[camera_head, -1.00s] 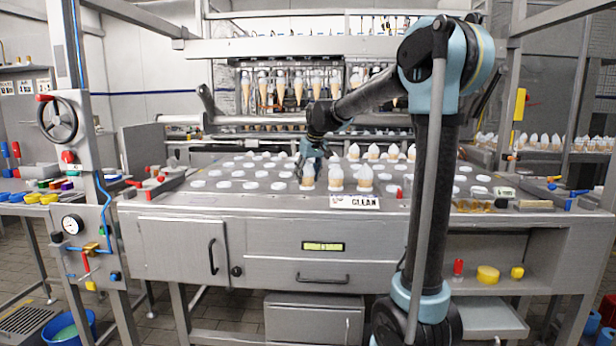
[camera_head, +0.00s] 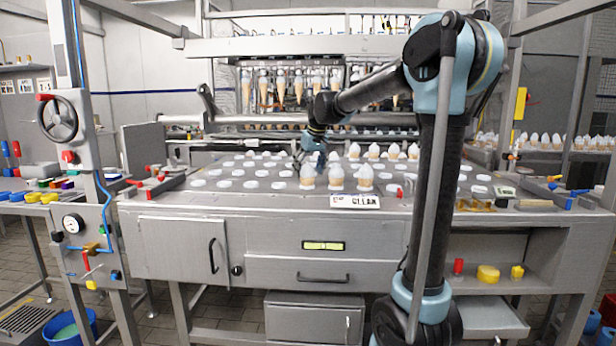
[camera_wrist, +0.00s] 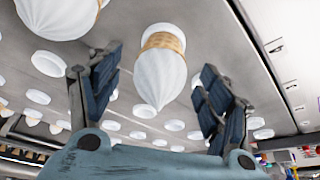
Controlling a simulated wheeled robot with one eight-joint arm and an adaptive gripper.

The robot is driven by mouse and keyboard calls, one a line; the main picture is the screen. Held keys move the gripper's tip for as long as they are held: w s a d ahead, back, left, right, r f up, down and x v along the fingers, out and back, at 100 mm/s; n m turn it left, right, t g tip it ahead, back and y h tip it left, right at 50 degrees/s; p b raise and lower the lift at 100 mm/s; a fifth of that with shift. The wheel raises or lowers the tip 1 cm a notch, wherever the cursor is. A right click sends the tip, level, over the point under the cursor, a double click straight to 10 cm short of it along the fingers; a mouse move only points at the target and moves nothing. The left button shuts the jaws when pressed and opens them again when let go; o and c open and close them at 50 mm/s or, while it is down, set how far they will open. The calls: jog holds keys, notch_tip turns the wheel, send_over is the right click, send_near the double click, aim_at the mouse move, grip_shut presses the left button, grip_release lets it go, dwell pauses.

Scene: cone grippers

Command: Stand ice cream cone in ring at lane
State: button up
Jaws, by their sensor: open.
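My gripper (camera_head: 316,160) is open and empty over the table, just behind the front row of cones. In the wrist view its two blue-padded fingers (camera_wrist: 162,68) are spread apart, with an ice cream cone (camera_wrist: 160,75) with a white top in the gap, beyond the tips and not visibly touched. In the head view the leftmost front cone (camera_head: 307,176) stands upright at a ring place, apart from the gripper. Two more cones (camera_head: 336,176) (camera_head: 365,178) stand to its right. The rings' inner edges are too small to make out.
Rows of white round ring places (camera_head: 230,182) cover the grey table, many empty on the left. More cones (camera_head: 374,152) stand at the back right. A "CLEAN" sign (camera_head: 355,201) lies at the front edge. Cones hang on a rack (camera_head: 298,88) behind.

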jog(key=v, duration=0.9)
jog(key=shift+r, duration=0.3)
jog(key=shift+s, duration=0.2)
